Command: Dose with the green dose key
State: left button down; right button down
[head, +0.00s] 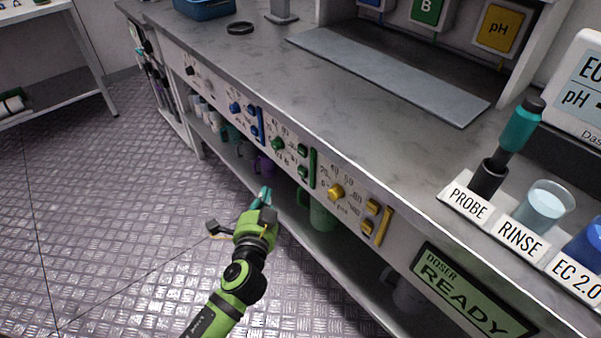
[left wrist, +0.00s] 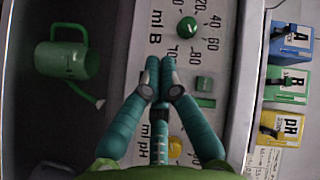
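The green dose key is one of two small square green keys on the front panel, an upper one (head: 303,149) and a lower one (head: 302,171), beside a green bar (head: 313,168). A green knob (head: 277,143) sits to their left. The left wrist view shows one green key (left wrist: 203,83) and the green knob (left wrist: 187,27). My left gripper (head: 265,194) has its teal fingertips together, in front of and below the panel. In the left wrist view the fingertips (left wrist: 160,62) lie left of the green key, apparently empty. My right gripper is not in view.
Blue keys (head: 253,122) and yellow keys (head: 370,215) flank the green group. The doser display (head: 470,290) reads READY. A green watering can (head: 322,215) stands on the shelf below. A probe (head: 515,135) and rinse cup (head: 545,205) stand on the counter at right.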

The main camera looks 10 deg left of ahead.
pick_arm(q)
jog(key=b, duration=0.1)
send_near(297, 165)
jog(key=w+a, duration=0.2)
jog(key=shift+w+d+f, duration=0.25)
jog(key=shift+w+f, duration=0.15)
jog(key=shift+w, duration=0.25)
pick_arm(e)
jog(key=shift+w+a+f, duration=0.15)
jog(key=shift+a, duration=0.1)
pick_arm(q)
jog(key=shift+w, duration=0.1)
dwell(0.6)
jog(key=shift+w+d+b, duration=0.25)
jog(key=shift+b, duration=0.1)
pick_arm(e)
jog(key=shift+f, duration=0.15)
pick_arm(q)
jog(key=shift+w+d, duration=0.25)
jog(key=shift+w, duration=0.05)
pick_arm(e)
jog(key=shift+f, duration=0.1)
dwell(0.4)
pick_arm(q)
jog(key=shift+s, duration=0.1)
jog(key=shift+s+a, duration=0.55)
jog(key=shift+s, duration=0.05)
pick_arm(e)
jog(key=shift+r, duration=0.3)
